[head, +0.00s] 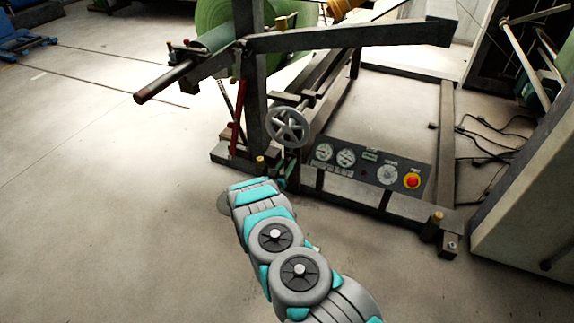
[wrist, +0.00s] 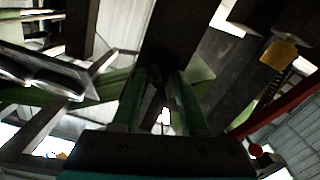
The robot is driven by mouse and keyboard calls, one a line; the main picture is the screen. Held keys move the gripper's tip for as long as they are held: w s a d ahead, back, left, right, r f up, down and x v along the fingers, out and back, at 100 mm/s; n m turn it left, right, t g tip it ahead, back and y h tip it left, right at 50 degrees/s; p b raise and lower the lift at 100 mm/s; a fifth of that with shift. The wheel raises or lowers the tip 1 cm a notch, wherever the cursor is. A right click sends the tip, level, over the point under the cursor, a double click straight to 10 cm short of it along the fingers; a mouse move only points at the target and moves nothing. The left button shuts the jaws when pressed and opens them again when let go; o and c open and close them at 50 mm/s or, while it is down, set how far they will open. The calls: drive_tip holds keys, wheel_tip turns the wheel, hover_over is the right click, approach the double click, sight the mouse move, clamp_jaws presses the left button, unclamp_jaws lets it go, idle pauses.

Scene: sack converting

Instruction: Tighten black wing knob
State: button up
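In the wrist view, my gripper (wrist: 162,78) points up toward a dark post. Its two green-tinted fingers stand apart, with a gap between them. A small dark shape shows between the fingers; it may be the black wing knob, but it is too dark to tell, and no grip on it is visible. In the head view, my arm reaches up to the machine frame, and my gripper (head: 287,174) is small and partly hidden just below the grey handwheel (head: 288,127). I cannot make out the black wing knob clearly in the head view.
A control panel (head: 368,170) with gauges and a red button (head: 412,181) sits right of my gripper. A red lever (head: 238,122) stands left of the post. A green roll (head: 222,22) and a protruding bar (head: 163,83) are above.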

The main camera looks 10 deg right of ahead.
clamp_jaws()
idle(0.3)
drive_tip(key=shift+f+m+b, duration=0.3)
drive_tip(key=shift+m+b, duration=0.4)
drive_tip(key=shift+b, duration=0.2)
drive_tip(key=shift+r+m+b, duration=0.25)
drive_tip(key=shift+m+b, duration=0.9)
drive_tip(key=shift+m, duration=0.55)
drive_tip(key=shift+o, duration=1.1)
unclamp_jaws()
drive_tip(key=shift+s+a, duration=0.1)
drive_tip(key=v, duration=0.7)
drive_tip(key=shift+s+a, duration=0.15)
drive_tip(key=shift+s, duration=0.1)
